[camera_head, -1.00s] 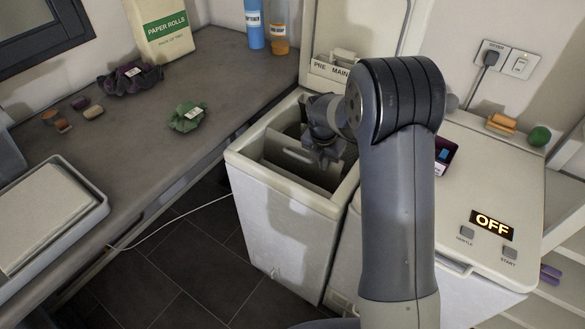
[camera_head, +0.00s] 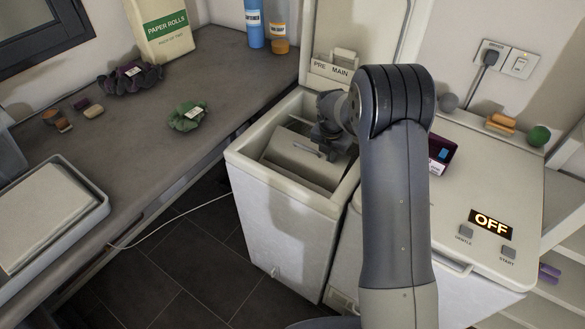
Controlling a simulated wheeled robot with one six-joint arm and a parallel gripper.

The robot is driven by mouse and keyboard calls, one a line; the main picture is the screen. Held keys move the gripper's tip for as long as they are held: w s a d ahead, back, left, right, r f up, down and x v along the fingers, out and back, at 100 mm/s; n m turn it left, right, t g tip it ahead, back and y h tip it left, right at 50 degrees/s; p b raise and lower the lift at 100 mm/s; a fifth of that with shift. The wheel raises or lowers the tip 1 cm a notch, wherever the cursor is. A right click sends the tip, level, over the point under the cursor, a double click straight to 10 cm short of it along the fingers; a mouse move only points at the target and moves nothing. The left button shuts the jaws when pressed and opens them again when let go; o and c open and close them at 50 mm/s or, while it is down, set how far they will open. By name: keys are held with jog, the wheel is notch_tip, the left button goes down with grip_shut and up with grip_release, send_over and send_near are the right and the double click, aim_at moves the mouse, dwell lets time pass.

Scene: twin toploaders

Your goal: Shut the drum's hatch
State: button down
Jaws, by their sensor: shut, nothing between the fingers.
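The left toploader (camera_head: 283,205) stands with its lid (camera_head: 352,35) raised against the wall. Inside its opening is the grey drum with its hatch (camera_head: 290,149), a pale panel with a small bar-like handle (camera_head: 310,148). The hatch lies lower and flatter over the drum; I cannot tell whether it is latched. My gripper (camera_head: 333,143) is shut and empty, pointing down inside the opening at the right end of the hatch. It is close to or touching the panel; which one is unclear. My arm hides the opening's right side.
The right toploader (camera_head: 480,195) is closed, its display reading OFF, with a dark purple box (camera_head: 440,152) on top. Sponges and balls lie at its back. The counter (camera_head: 190,75) at left holds cloths, bottles and a tray (camera_head: 95,215). The opening's rim surrounds my gripper closely.

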jog(key=shift+w+d+f, duration=0.35)
jog(key=shift+w, duration=0.15)
jog(key=shift+w+d+f+b, duration=0.35)
jog(key=shift+w+f, duration=0.15)
jog(key=shift+f, duration=0.25)
jog(key=shift+w+d+f+b, duration=0.3)
jog(key=shift+w+f, duration=0.2)
jog(key=shift+f, duration=0.35)
notch_tip(320, 180, up, 10)
jog(key=p, duration=0.6)
jog(key=shift+p, duration=0.3)
